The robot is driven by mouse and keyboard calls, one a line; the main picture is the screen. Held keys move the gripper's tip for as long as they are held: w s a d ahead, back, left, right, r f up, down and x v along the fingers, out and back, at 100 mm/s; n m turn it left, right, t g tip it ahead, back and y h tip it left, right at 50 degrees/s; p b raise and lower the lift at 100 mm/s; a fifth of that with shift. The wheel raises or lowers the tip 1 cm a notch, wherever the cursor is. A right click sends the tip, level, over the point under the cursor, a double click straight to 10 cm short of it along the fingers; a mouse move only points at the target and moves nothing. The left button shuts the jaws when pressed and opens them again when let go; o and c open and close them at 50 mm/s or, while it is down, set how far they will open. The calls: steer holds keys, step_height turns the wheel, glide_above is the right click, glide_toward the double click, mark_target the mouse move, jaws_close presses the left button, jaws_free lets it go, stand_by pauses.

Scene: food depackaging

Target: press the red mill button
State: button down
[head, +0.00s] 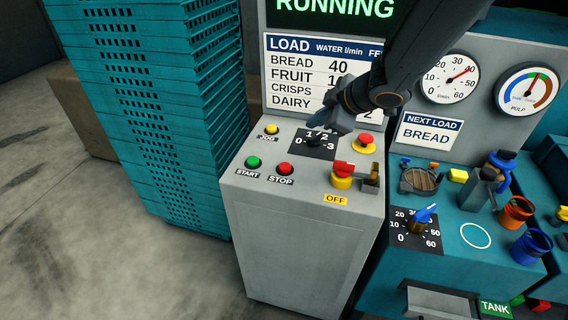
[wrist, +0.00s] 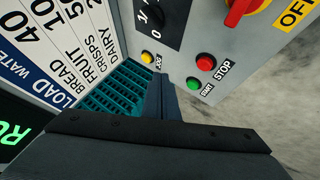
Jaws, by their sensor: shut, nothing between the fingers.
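The red button (head: 285,168) labelled STOP sits on the grey panel top, right of the green START button (head: 253,162). It also shows in the wrist view (wrist: 206,62), to the right of the fingertips. A red mushroom button (head: 365,138) on a yellow base sits at the panel's back right. My gripper (head: 314,134) is shut and empty, above the 0–3 dial and up and right of the STOP button, apart from it. In the wrist view its closed fingers (wrist: 163,84) point between the yellow JOG button and START. The gripper covers part of the dial.
The yellow JOG button (head: 271,129) is behind START. A red rotary switch (head: 343,170) on a yellow base stands to the right, by the OFF label. Stacked teal crates (head: 165,110) stand left of the panel. The screen (head: 335,10) reads RUNNING.

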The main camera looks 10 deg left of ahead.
steer(key=s+a+f+n+g+y, duration=0.1)
steer(key=s+a+n+g, duration=0.1)
steer(key=a, duration=0.4)
steer(key=shift+s+a+n+y, duration=0.2)
steer(key=shift+s+n+y, duration=0.3)
steer(key=shift+n, duration=0.5)
steer(key=shift+s+f, duration=0.1)
steer(key=shift+f, duration=0.1)
steer(key=b, duration=0.8)
glide_above(289, 167)
step_height(289, 167, down, 6)
steer(key=shift+a+f, duration=0.1)
steer(key=shift+f+b, duration=0.95)
steer(key=shift+f, duration=0.3)
steer(key=shift+f, duration=0.35)
